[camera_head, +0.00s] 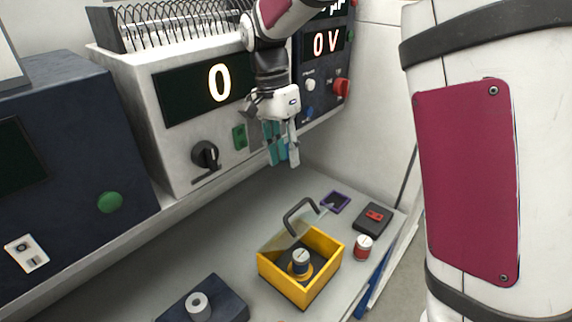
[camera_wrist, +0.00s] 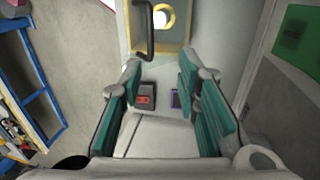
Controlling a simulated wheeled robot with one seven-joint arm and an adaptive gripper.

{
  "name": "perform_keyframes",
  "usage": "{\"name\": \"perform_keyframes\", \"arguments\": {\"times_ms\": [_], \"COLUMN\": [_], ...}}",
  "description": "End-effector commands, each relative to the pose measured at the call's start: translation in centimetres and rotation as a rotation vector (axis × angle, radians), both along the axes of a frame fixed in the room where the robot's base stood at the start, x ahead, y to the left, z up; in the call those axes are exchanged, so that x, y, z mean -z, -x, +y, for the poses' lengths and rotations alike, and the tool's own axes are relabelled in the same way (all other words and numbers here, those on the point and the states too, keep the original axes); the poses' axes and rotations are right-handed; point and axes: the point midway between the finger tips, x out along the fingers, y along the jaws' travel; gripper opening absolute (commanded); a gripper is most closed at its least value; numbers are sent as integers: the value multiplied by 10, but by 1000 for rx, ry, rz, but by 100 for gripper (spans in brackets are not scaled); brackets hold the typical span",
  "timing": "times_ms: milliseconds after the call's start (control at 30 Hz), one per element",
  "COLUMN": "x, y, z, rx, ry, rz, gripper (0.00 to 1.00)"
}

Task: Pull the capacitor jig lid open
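The capacitor jig is a yellow open-walled box (camera_head: 327,275) on the grey bench. A capacitor with a pale top (camera_head: 301,262) stands inside it. A clear lid (camera_head: 278,240) with a dark bar handle (camera_head: 300,212) shows at the box's back side; its exact angle is hard to tell. In the wrist view the handle (camera_wrist: 149,38) is near the top, beyond my fingertips. My gripper (camera_head: 283,150) hangs above and behind the jig, in front of the instrument panel. In the wrist view my gripper's teal fingers (camera_wrist: 160,75) are apart, with nothing between them. It is not touching the handle.
The display cabinet (camera_head: 180,130) stands behind the bench.

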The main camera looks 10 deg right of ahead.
Motion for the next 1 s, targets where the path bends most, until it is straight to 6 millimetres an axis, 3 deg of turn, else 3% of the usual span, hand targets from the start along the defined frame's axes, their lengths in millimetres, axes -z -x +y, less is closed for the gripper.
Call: {"name": "perform_keyframes", "arguments": {"times_ms": [267,400,533,667,1000], "x": [-2,-2,-1,1,10], "y": [0,1,7,19,62], "z": [0,-1,-5,-12,-40], "rx": [0,20,127,362,1180], "ry": [1,4,22,61,185], "rz": [-1,-3,-17,-45,-145], "gripper": [30,0,0,0,0]}}
